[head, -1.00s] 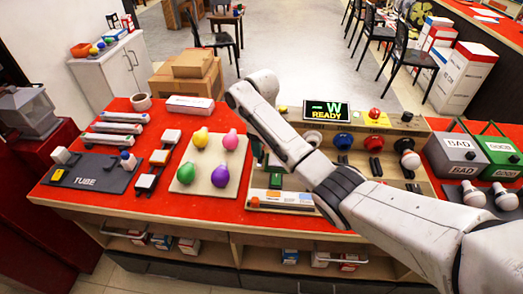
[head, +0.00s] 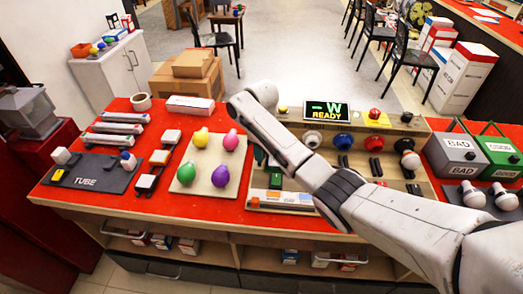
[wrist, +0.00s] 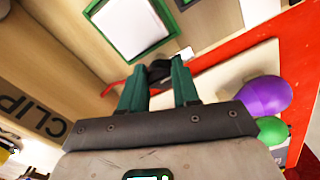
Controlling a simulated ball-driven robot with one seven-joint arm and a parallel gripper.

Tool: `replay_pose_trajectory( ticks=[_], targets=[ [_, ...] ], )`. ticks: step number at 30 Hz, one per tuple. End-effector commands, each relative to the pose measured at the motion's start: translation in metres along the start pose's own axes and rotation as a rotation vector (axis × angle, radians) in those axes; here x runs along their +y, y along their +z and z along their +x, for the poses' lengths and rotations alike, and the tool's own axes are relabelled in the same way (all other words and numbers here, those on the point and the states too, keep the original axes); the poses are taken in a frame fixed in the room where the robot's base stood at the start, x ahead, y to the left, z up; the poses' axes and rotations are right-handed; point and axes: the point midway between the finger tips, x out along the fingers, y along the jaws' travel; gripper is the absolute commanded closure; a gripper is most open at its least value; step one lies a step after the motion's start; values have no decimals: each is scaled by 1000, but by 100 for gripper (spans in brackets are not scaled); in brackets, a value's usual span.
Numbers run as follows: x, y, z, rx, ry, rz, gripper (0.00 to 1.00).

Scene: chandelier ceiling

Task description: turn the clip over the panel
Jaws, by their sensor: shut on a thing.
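In the wrist view my gripper (wrist: 159,78) has its two green fingers closed on a small dark clip (wrist: 160,70). The clip lies between the fingertips, close over the wooden panel (wrist: 80,68), which bears the word CLIP at the left. A green square frame with a white face (wrist: 130,25) is just beyond the fingertips. In the head view my arm crosses the panel (head: 425,185) and hides most of my gripper and the clip. The display (head: 326,111) on the panel reads "-W READY". I cannot tell which way the clip is turned.
Left of my gripper is a pale board with several coloured bulbs (head: 219,175). A dark TUBE tray (head: 80,180) lies further left. Knobs and sockets line the panel's right part. BAD (head: 458,155) and GOOD (head: 500,155) boxes stand at the right, with white bulbs before them.

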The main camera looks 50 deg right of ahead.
Motion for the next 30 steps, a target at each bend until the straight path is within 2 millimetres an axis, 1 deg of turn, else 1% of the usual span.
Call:
replay_pose_trajectory(
  ticks=[1, 4, 5, 11, 16, 23, 30],
  targets=[
    [0, 0, 0, 0, 0, 0, 89],
    [0, 0, 0, 0, 0, 0, 98],
    [0, 0, 0, 0, 0, 0, 100],
    [0, 0, -1, 0, 0, -15, 100],
    [0, 0, -1, -1, 0, -72, 100],
    [1, 0, -2, 0, 0, -234, 100],
    [1, -1, -2, 0, 0, -461, 100]
  ],
)
